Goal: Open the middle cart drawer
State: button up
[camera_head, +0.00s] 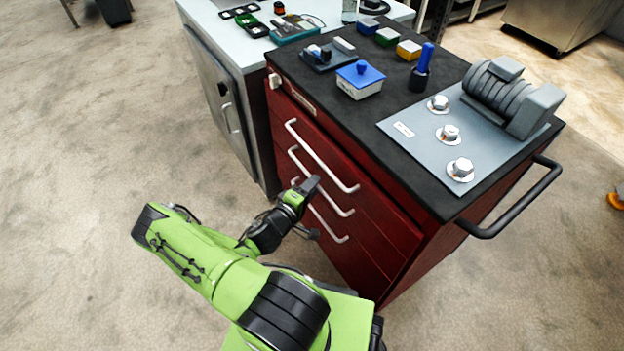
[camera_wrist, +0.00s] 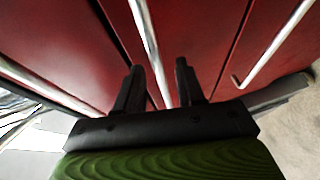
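The red cart (camera_head: 400,245) has three drawers stacked on its front, each with a long silver bar handle. The middle drawer handle (camera_head: 337,202) shows in the head view, partly hidden by my gripper (camera_head: 308,187). The drawer fronts look flush with the cart in that view. In the wrist view, the middle handle (camera_wrist: 148,40) runs down between the two black fingers of my gripper (camera_wrist: 158,80). The fingers are apart, one on each side of the bar, and I see no clear contact with it.
The top drawer handle (camera_head: 318,155) and bottom drawer handle (camera_head: 328,224) lie close above and below. A black side rail (camera_head: 515,205) sticks out at the cart's right. A grey cabinet (camera_head: 222,95) stands at the left. The floor in front is clear.

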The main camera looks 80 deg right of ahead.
grip_shut()
jog(key=shift+w+a, duration=0.1)
dwell(0.4)
